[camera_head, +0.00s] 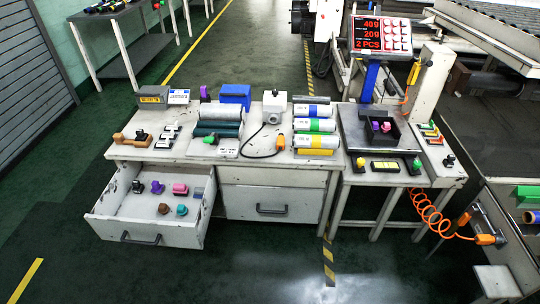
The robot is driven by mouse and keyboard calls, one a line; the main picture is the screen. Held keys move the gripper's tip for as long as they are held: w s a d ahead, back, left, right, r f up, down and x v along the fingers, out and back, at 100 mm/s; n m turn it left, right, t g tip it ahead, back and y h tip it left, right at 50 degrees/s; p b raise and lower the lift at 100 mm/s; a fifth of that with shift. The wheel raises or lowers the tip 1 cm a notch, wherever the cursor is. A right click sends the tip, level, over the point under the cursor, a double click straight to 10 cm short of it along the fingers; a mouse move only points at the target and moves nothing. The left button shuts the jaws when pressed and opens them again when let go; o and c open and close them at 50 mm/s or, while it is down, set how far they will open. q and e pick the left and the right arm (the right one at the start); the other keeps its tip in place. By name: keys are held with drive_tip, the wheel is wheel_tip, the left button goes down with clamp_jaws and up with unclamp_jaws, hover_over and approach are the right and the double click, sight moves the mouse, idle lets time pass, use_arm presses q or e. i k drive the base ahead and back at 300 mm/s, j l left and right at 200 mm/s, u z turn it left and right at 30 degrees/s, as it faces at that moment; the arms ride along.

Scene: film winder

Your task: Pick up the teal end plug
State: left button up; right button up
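The teal end plug (182,210) lies in the open drawer (103,215), near the drawer's front right. Neither of my grippers shows in the head view.
The drawer is pulled out from under the white workbench (260,160), which carries rolls, tools and boxes. A closed drawer (255,200) is to its right. A scale (350,130) with a red display (380,33) stands farther right. The floor before the open drawer is clear.

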sight(181, 210)
drive_tip(key=i+l+u, duration=0.15)
drive_tip(key=i, duration=0.3)
drive_tip(key=i+l+u, duration=0.2)
drive_tip(key=i, duration=0.25)
drive_tip(key=i+l+u, duration=0.15)
drive_tip(key=i+l, duration=0.2)
drive_tip(key=i, duration=0.1)
